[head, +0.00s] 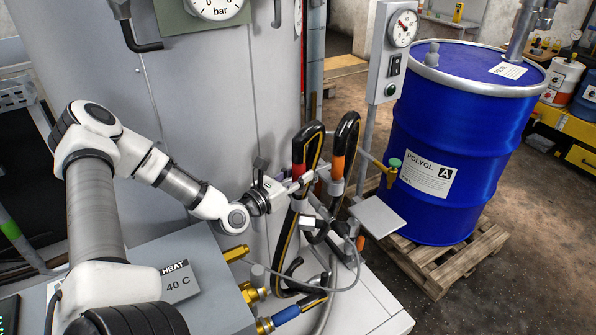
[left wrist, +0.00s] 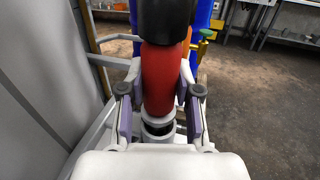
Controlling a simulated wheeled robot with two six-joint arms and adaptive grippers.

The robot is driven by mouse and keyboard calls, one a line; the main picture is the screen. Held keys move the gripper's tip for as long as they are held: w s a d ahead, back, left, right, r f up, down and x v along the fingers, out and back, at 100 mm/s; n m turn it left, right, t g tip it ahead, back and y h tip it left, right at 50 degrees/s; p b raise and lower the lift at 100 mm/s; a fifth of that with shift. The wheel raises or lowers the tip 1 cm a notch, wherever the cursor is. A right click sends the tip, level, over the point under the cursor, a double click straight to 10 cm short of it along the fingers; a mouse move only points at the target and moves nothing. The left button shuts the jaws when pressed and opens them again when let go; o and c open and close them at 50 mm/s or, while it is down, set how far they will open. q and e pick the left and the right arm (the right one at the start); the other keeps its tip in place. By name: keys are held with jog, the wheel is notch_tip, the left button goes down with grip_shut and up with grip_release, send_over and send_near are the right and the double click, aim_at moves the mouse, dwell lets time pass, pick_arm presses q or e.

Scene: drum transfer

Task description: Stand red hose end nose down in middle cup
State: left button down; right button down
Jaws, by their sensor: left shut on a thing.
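The red hose end (head: 298,171) hangs from a black hose (head: 311,142) with a yellow stripe. My left gripper (head: 294,184) is shut on it. In the left wrist view the red sleeve (left wrist: 162,78) runs upright between the two fingers of the gripper (left wrist: 158,98), black hose above it. Just below it shows a pale ring (left wrist: 157,127) over a dark opening; I cannot tell whether the nose is inside a cup. In the head view the gripper and hoses hide most of the cups. My right gripper is not in view.
A second hose with an orange band (head: 337,166) stands close to the right. A grey HEAT box (head: 190,275) with brass fittings is below my arm. A blue drum (head: 455,130) stands on a pallet (head: 450,262) at the right, and a tall grey cabinet (head: 190,110) is behind.

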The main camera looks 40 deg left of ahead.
pick_arm(q)
jog(key=shift+f, duration=1.05)
jog(key=shift+d+f, duration=0.1)
jog(key=shift+f, duration=0.05)
jog(key=shift+s+f, duration=0.1)
jog(key=c, duration=0.9)
grip_release()
jog(key=shift+o, duration=0.9)
jog(key=shift+f, duration=0.1)
